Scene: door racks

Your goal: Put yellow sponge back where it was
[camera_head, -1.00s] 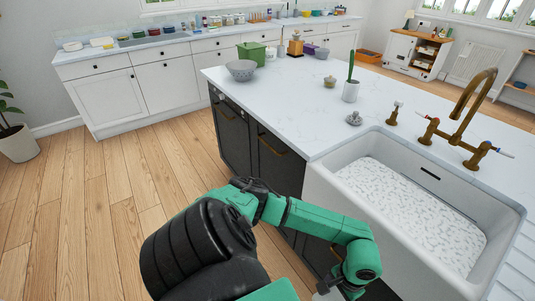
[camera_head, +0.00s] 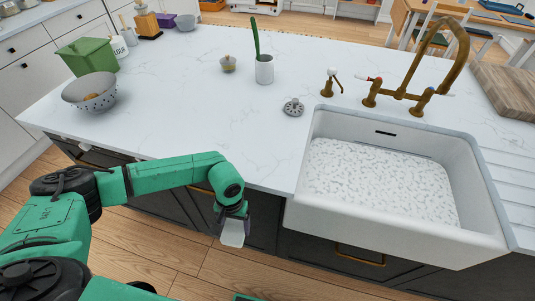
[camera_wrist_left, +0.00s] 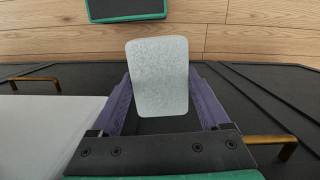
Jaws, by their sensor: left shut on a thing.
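My left gripper (camera_head: 234,216) hangs in front of the dark counter front, left of the white sink (camera_head: 469,223) and below the countertop edge. It is shut on a pale grey-white, sponge-like block (camera_head: 232,233) with rounded corners. In the left wrist view the block (camera_wrist_left: 158,78) stands out between the two purple fingers of the gripper (camera_wrist_left: 162,100), and its surface looks finely textured. No clearly yellow sponge shows in either view. My right gripper is not in view.
The white countertop (camera_head: 180,110) has a wide clear middle. On it are a colander (camera_head: 90,94), a green bin (camera_head: 87,56), a cactus pot (camera_head: 264,69), a small jar (camera_head: 228,64) and a drain strainer (camera_head: 293,107). Brass taps (camera_head: 410,96) stand behind the sink.

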